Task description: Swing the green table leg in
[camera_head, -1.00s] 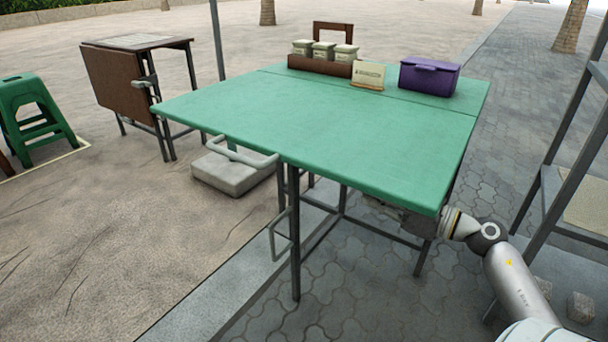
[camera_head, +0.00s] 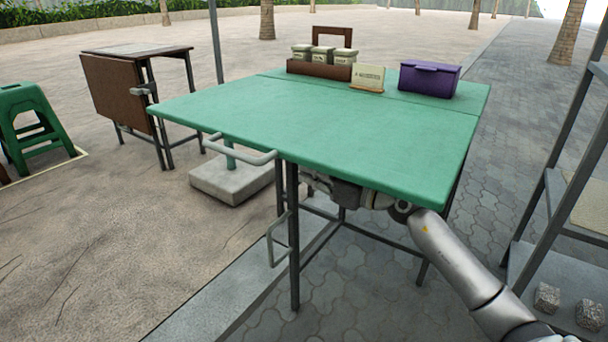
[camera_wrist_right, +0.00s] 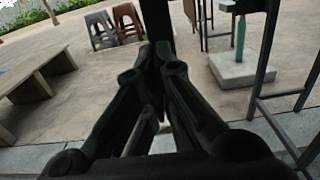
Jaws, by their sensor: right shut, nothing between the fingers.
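The green table (camera_head: 320,125) stands in front of me with its top level. Its dark front leg (camera_head: 293,235) stands upright under the front edge, with a bent metal loop (camera_head: 277,240) beside it. My right gripper (camera_head: 318,183) reaches from the right under the tabletop, just right of the leg, partly shaded by the top. In the right wrist view its fingers (camera_wrist_right: 155,58) are shut and empty. A dark upright post (camera_wrist_right: 157,25), seemingly the leg, stands right beyond the fingertips; I cannot tell whether they touch. My left gripper is not in view.
A grey handle (camera_head: 240,152) sticks out from the table's left edge above a pale stone base (camera_head: 232,182). A rack of jars (camera_head: 320,68), a sign card (camera_head: 368,77) and a purple box (camera_head: 429,79) stand on the table. A grey shelf frame (camera_head: 560,150) rises at the right.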

